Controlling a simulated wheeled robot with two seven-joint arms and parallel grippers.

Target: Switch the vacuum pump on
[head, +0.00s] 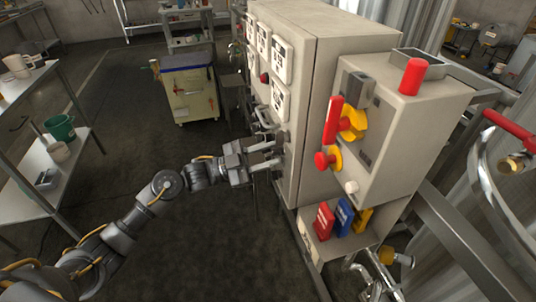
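I cannot tell which part is the vacuum pump or its switch. A tall beige cabinet (325,75) stands at centre, with white panels (281,60) and a red knob (264,78) on its left-facing front. A smaller beige box (420,120) in front of it carries a red handle (333,120) on a yellow mount, a red knob (321,161) on yellow and a white knob (351,187). My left gripper (281,154) is at the cabinet's front below the panels, its two fingers apart with a gap between them. I cannot tell whether they touch anything. My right gripper is out of view.
Red, blue and yellow items (345,216) sit on a ledge under the smaller box. A red cylinder (413,76) tops that box. Metal pipes and a red handle (510,130) are at right. A shelf with a green bucket (60,127) stands at left. The floor between is clear.

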